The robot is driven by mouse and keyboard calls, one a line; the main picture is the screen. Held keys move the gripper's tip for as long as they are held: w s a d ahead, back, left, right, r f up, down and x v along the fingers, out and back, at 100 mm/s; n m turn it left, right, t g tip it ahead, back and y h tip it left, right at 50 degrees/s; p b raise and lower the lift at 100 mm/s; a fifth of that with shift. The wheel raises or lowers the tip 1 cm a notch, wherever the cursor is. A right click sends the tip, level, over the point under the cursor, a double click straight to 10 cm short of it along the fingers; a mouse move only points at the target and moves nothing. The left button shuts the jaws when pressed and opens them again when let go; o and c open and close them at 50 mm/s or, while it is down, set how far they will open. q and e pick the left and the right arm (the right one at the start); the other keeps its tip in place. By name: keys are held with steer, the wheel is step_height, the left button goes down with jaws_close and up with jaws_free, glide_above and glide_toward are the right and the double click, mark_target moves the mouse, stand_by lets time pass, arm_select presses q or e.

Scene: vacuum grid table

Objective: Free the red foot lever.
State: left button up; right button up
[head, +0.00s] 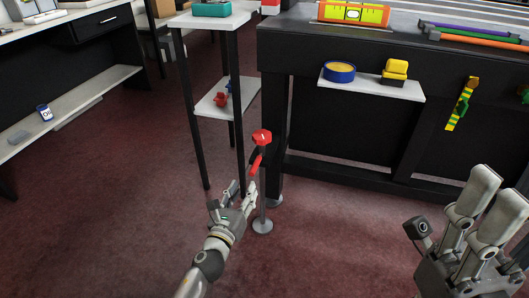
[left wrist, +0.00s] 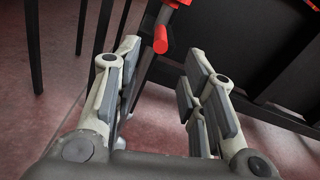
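A red lever (head: 256,162) hangs below a red hexagonal head (head: 262,137) on a thin upright post with a round grey foot (head: 263,226), beside the dark workbench leg. My left gripper (head: 243,190) is just below the lever, its fingers apart and empty. In the left wrist view, the lever's red end (left wrist: 161,40) shows between and beyond the open fingertips (left wrist: 161,62); I see no clear contact. My right gripper (head: 455,205) is open and empty at the lower right, away from the lever.
A narrow shelf stand (head: 212,98) is close left of the post. The workbench (head: 355,60) is behind and right, with a small shelf (head: 372,88) holding a blue-and-yellow round tin (head: 339,72) and a yellow block (head: 396,71). The carpet (head: 120,200) is clear in front.

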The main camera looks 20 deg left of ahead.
mark_target(251, 174)
arm_select(q)
steer(key=w+b, duration=0.1)
steer(key=w, duration=0.4)
steer(key=w+b, duration=0.1)
steer(key=w, duration=0.4)
steer(key=shift+w+d, duration=0.2)
steer(key=shift+w, duration=0.05)
jaws_close()
